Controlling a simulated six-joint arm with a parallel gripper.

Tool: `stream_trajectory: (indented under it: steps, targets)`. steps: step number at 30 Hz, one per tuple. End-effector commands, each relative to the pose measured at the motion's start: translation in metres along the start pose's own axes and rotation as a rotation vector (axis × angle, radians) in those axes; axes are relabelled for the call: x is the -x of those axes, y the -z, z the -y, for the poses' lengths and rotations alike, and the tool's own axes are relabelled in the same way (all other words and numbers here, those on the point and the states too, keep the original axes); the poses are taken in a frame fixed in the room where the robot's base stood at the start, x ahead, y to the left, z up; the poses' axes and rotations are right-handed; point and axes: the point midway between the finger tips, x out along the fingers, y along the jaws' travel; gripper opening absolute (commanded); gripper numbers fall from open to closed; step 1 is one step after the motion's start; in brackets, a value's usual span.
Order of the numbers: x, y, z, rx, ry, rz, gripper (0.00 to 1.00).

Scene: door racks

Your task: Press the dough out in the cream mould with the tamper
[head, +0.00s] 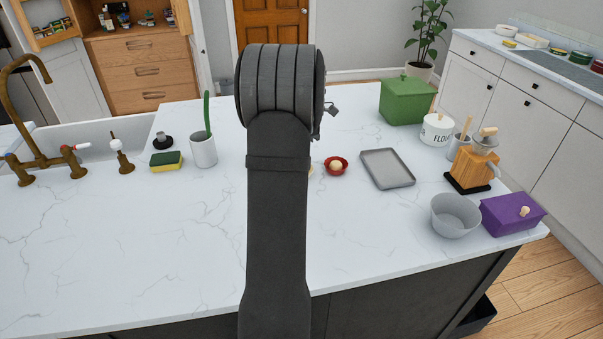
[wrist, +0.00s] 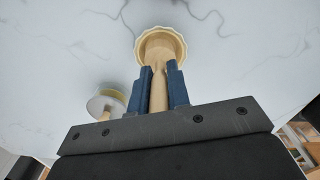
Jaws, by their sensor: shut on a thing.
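In the wrist view my gripper (wrist: 164,72) is shut on the pale wooden tamper (wrist: 158,92), whose shaft runs between the two blue fingers. The cream mould (wrist: 181,39), round with a fluted rim, is just beyond the fingertips. The tamper's far end overlaps the mould in the picture; I cannot tell whether it touches anything inside. The mould's inside looks tan, and I cannot make out the dough apart from it. In the head view my arm hides the gripper, the tamper and most or all of the mould.
A round pale piece with a yellowish rim (wrist: 106,103) is left of the fingers. A red bowl (head: 336,172) holding a pale ball and a grey tray (head: 388,169) are right of my arm. A grey bowl (head: 455,217) and purple box (head: 513,213) stand further right.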

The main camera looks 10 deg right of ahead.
Motion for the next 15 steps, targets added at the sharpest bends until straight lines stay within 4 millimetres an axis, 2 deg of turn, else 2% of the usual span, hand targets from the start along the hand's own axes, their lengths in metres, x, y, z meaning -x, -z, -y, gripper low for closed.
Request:
stream_trajectory:
  steps: [7, 15]
  targets:
    - [-0.0089, -0.0002, -0.0002, 0.0, -0.001, 0.0, 0.0]
    - [-0.009, -0.0001, -0.0002, 0.0, -0.001, 0.0, 0.0]
